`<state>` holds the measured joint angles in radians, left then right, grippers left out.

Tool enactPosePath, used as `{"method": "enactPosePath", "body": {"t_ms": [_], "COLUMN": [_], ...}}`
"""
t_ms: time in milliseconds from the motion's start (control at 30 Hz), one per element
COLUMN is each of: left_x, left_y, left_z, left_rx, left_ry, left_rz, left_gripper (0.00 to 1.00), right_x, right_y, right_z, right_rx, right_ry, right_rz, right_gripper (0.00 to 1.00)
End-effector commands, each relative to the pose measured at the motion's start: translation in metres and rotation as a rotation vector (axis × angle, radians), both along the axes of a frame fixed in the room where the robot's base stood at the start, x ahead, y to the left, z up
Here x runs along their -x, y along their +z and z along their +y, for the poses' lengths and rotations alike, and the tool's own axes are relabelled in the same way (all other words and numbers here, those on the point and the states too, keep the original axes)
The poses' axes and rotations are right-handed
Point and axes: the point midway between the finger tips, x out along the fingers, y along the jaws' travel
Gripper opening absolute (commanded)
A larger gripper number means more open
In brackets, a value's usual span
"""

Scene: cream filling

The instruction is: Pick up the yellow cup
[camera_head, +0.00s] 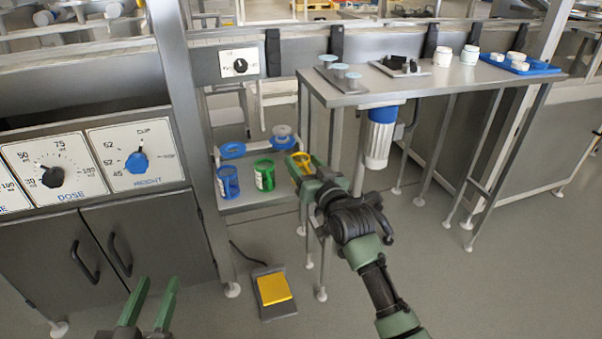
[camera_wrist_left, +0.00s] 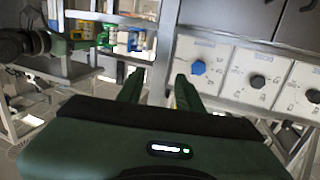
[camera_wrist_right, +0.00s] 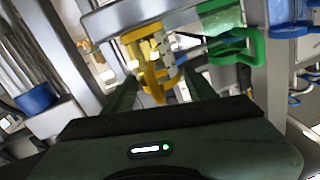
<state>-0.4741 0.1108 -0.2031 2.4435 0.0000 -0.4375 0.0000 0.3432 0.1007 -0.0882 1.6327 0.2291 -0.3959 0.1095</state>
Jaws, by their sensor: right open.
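The yellow cup (camera_head: 303,159) stands at the right end of a small low shelf, partly hidden behind my right gripper (camera_head: 303,172) in the head view. In the right wrist view the yellow cup (camera_wrist_right: 140,52) shows ahead of my right gripper (camera_wrist_right: 162,88), its handle toward the space between the open fingers. I cannot tell whether the fingers touch it. My left gripper (camera_head: 152,292) is open and empty at the lower left, also seen in the left wrist view (camera_wrist_left: 158,88), away from the cup.
A green cup (camera_head: 264,176) and a blue cup (camera_head: 228,182) stand left of the yellow cup on the shelf (camera_head: 262,199). Blue ring-like parts (camera_head: 232,150) lie behind them. A dosing panel (camera_head: 55,168) is at left. A yellow foot pedal (camera_head: 273,288) is on the floor.

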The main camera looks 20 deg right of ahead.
Motion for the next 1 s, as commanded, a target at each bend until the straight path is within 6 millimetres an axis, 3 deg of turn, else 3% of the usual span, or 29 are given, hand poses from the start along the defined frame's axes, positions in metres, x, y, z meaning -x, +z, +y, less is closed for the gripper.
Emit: {"method": "enactPosePath", "body": {"t_ms": [200, 400, 767, 1000], "left_x": [0.0, 0.0, 0.0, 0.009], "left_y": [0.001, 0.0, -0.001, -0.034], "left_z": [0.0, 0.0, 0.0, 0.008], "left_rx": [0.0, 0.0, -0.003, -0.047], "left_ry": [0.0, 0.0, 0.0, 0.014], "left_rz": [-0.002, -0.001, 0.013, 0.189], "left_gripper": [0.36, 0.36, 0.36, 0.36], "right_x": [0.0, 0.0, 0.0, 0.0], "right_y": [0.0, 0.0, 0.004, 0.026], "right_z": [0.0, 0.0, 0.0, 0.0], "right_rx": [0.0, 0.0, 0.0, 0.001], "right_ry": [0.0, 0.0, 0.0, 0.0], "right_rz": [0.0, 0.0, -0.001, -0.003], "right_gripper": [0.54, 0.0, 0.0, 0.0]}}
